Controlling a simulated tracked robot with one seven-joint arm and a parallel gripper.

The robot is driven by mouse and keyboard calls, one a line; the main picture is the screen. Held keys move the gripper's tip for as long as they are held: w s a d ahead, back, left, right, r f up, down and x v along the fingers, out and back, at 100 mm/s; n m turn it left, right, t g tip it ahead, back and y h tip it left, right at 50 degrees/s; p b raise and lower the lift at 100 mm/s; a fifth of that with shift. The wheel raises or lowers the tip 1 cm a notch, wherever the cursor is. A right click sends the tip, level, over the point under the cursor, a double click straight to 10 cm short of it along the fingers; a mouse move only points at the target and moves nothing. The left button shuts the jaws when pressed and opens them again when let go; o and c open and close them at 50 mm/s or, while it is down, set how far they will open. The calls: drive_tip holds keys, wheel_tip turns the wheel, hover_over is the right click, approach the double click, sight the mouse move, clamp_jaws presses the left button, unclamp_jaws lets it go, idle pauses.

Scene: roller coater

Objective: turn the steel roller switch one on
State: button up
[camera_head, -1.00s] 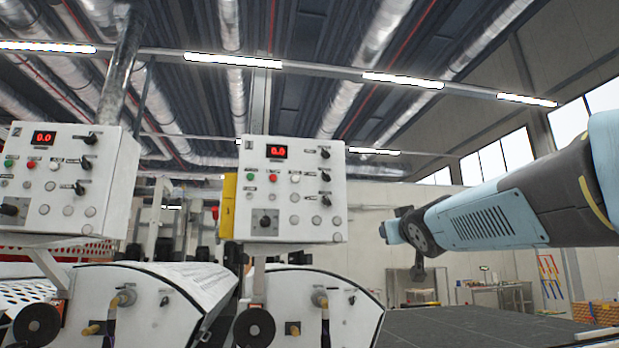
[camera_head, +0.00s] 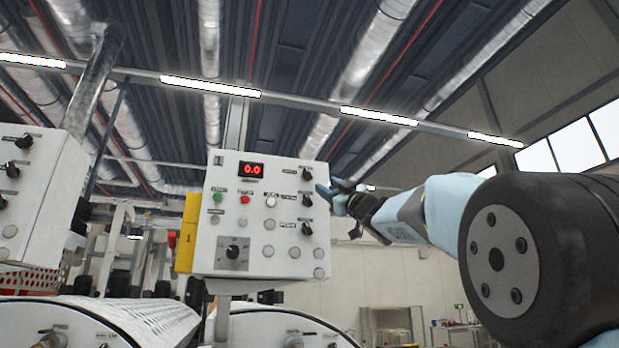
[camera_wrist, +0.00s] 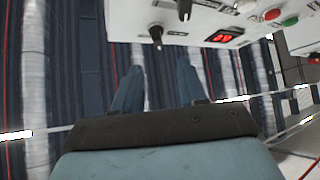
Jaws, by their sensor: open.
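The white control panel (camera_head: 262,190) with a yellow side plate marked 1 stands in the middle of the head view. Its right column holds three black rotary knobs: an upper (camera_head: 307,173), a middle (camera_head: 307,200) and a lower one (camera_head: 306,228). The labels are too small to read, so I cannot tell which is the steel roller switch. My gripper (camera_head: 328,192) is at the panel's right edge, near the upper and middle knobs. In the wrist view my gripper (camera_wrist: 157,75) is open and empty, its fingers apart below a black knob (camera_wrist: 157,32), with no clear contact.
The panel's red display (camera_head: 251,169) reads 0.0. A larger knob (camera_head: 233,252) sits lower left, with several buttons around. A second control panel (camera_head: 35,195) stands at the left. White roller machines (camera_head: 270,328) are below. Space right of the panel holds my arm.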

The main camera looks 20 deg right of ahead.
sight(309, 174)
drive_tip(key=x, duration=1)
drive_tip(key=shift+w+r, duration=0.1)
drive_tip(key=shift+r, duration=0.05)
clamp_jaws()
